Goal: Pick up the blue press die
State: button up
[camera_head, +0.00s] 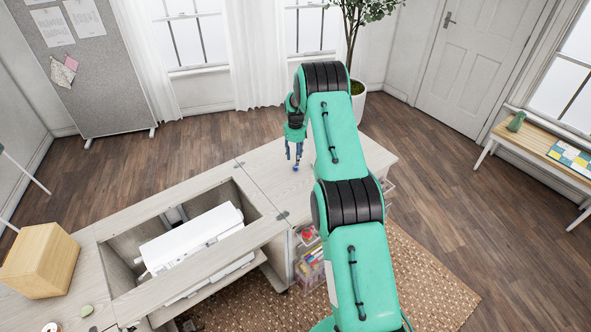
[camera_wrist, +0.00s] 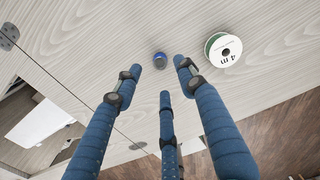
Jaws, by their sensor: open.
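The blue press die (camera_wrist: 161,58) is a small round piece with a blue part and a grey part, resting on the pale wood cabinet top. It also shows as a small blue spot in the head view (camera_head: 295,169), just below my fingertips. In the head view my gripper (camera_head: 294,157) points down over the right part of the cabinet top.
The cabinet's open well holds a white sewing machine (camera_head: 195,238). A wooden box (camera_head: 36,265) stands far left. The top around the die is otherwise clear.

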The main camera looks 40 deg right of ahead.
aim_at(295, 168)
jog(key=shift+f, duration=0.35)
jog(key=shift+f, duration=0.1)
jog(key=shift+f, duration=2.55)
jog(key=shift+c, duration=0.5)
grip_shut()
